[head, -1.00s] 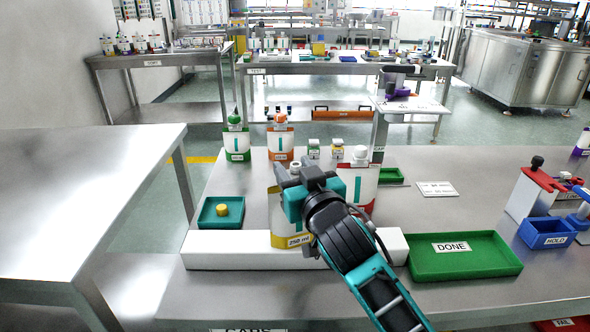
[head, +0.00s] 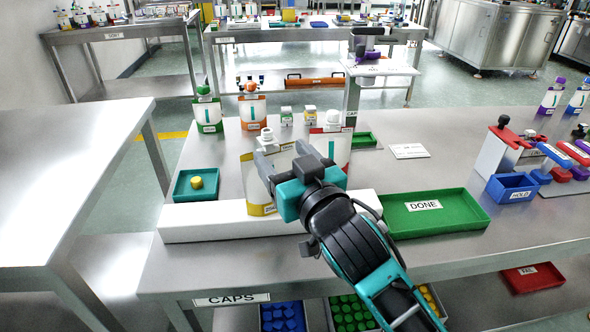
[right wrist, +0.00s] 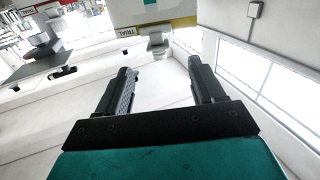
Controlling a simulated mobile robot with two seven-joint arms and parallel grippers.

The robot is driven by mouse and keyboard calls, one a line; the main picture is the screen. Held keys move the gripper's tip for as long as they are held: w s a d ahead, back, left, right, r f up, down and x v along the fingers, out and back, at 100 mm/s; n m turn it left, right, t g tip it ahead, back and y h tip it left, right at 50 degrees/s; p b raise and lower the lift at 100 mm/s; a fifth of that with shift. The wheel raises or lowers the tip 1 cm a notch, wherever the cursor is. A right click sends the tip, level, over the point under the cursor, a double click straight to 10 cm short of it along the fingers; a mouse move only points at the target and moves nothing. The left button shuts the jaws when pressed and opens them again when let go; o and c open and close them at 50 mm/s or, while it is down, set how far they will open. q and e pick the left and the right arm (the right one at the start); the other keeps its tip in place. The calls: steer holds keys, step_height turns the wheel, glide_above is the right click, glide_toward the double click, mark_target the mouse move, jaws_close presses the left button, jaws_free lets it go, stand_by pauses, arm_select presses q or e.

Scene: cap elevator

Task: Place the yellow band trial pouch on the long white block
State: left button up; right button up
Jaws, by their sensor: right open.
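The yellow band trial pouch (head: 256,180) is white with a white cap and a yellow band along its bottom. In the head view it leans somewhat behind my right gripper, which hides its right part. Its lower end appears to rest on the long white block (head: 205,228), though the contact is partly hidden. My right gripper (head: 283,158) is open at the pouch's upper part. In the right wrist view the two fingers (right wrist: 161,68) are apart, with a white cap (right wrist: 157,43) just beyond their tips. My left gripper is not in view.
A red-banded pouch (head: 332,142) stands behind the gripper. Green (head: 208,115) and orange (head: 252,110) pouches stand farther back. A teal tray (head: 180,190) with a yellow cap is left, the green DONE tray (head: 460,219) right. Small bottles stand behind.

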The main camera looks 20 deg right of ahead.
steer(key=shift+s+d, duration=0.15)
steer(key=shift+s, duration=1.9)
steer(key=s+d+f+g+h, duration=0.1)
steer(key=s+d+f+g, duration=0.2)
steer(key=f, duration=0.4)
steer(key=s+f+g, duration=0.3)
steer(key=f+g, duration=0.1)
steer(key=f, duration=0.3)
steer(key=s+f+n+g, duration=0.1)
steer(key=s+f+g, duration=0.75)
steer(key=s, duration=0.55)
steer(key=w+a+f+t+y+p, duration=0.1)
steer(key=w+a+f+t+y, duration=0.1)
steer(key=w+f+t, duration=0.5)
steer(key=shift+w+f+n+t+p, duration=0.3)
steer(key=shift+w+t+p, duration=0.05)
steer(key=shift+w+t, duration=0.2)
